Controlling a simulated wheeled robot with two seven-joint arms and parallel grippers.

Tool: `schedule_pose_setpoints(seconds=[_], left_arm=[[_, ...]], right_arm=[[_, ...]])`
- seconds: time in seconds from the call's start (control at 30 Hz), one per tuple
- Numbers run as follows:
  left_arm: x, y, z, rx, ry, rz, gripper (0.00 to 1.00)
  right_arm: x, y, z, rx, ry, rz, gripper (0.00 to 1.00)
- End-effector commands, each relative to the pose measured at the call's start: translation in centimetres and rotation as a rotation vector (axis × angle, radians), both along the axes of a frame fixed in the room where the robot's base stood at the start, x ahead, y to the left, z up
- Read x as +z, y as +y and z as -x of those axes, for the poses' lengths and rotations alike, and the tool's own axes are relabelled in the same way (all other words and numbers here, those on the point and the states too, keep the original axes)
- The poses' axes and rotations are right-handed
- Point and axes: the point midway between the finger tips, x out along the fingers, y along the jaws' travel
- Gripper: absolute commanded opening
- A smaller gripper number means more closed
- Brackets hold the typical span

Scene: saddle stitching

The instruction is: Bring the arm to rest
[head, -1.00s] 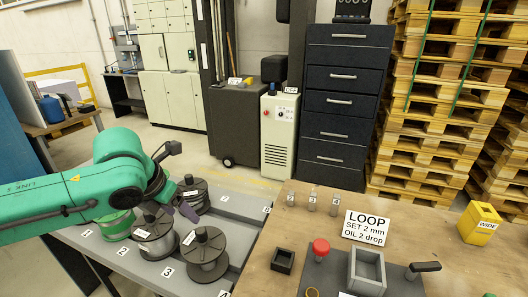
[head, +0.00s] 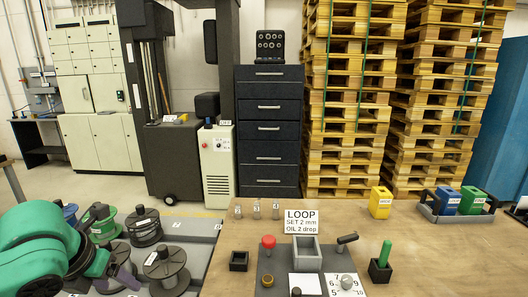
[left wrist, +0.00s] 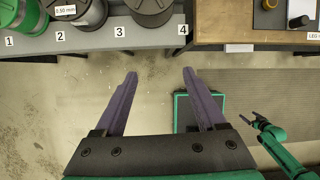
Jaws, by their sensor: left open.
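My left arm comes in at the lower left of the head view. The right gripper does not show in the head view.
Several spools, one of them green (head: 101,224), stand on the grey bench (head: 190,228). The floor (left wrist: 60,110) below the left gripper is clear.

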Motion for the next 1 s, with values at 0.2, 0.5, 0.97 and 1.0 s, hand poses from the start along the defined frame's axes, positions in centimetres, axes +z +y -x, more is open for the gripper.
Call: schedule_pose_setpoints(seconds=[0.2,0.5,0.97,1.0], left_arm=[[-2.9,-3.5,-1.3,0.091,0.011,0.085,0.73],[-8.6,-11.0,-2.3,0.453,0.032,0.385,0.73],[-19.3,-11.8,4.2,2.121,0.150,1.021,0.73],[-20.1,-11.2,5.4,2.257,0.141,1.029,0.73]], right_arm=[[0.0,0.0,-0.4,0.000,-0.006,0.000,1.00],[0.0,0.0,0.1,0.000,0.002,0.000,1.00],[0.0,-0.1,0.3,0.000,0.006,0.001,1.00],[0.0,-0.1,0.3,0.000,0.006,0.002,1.00]])
